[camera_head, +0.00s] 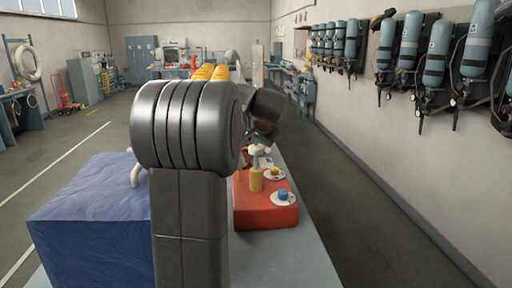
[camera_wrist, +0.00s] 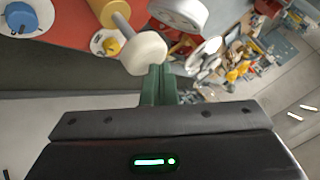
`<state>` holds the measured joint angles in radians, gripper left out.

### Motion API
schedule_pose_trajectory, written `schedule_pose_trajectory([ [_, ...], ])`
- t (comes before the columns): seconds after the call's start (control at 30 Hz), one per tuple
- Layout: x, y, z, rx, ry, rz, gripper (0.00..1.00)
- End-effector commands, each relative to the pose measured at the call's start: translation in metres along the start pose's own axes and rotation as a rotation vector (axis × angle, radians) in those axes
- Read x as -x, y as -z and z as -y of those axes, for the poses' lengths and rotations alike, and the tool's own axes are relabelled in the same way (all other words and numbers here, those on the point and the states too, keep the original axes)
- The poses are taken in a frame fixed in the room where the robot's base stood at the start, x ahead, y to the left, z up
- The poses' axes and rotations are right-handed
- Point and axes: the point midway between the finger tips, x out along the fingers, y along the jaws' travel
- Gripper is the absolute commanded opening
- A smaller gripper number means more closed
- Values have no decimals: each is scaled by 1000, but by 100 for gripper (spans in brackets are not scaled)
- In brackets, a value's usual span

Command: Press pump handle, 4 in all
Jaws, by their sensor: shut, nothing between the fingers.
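The pump in the wrist view has a round white handle (camera_wrist: 142,54) on a grey stem (camera_wrist: 122,25) above a yellow body. In the head view its yellow body (camera_head: 257,180) stands upright on a red block (camera_head: 266,216). My gripper (camera_wrist: 160,70) is shut and empty. Its dark green fingertips overlap the edge of the white handle in the wrist view; I cannot tell whether they touch it. In the head view my arm hides much of the middle, and the fingertips are not clear there.
A blue knob on a white disc (camera_head: 283,196) and a yellow knob on another disc (camera_head: 274,173) sit beside the pump. A white cylinder (camera_wrist: 180,12) is close by in the wrist view. A blue covered block (camera_head: 90,220) is at left. Breathing sets (camera_head: 437,55) hang on the right wall.

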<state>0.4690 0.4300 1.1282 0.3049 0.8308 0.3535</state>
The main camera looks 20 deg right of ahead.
Motion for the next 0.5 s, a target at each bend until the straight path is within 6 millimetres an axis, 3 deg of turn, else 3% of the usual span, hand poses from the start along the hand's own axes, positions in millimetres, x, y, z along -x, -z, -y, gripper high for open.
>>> schedule_pose_trajectory([
  [0.5, -6, -5, -4, -1, -2, 4, 0],
])
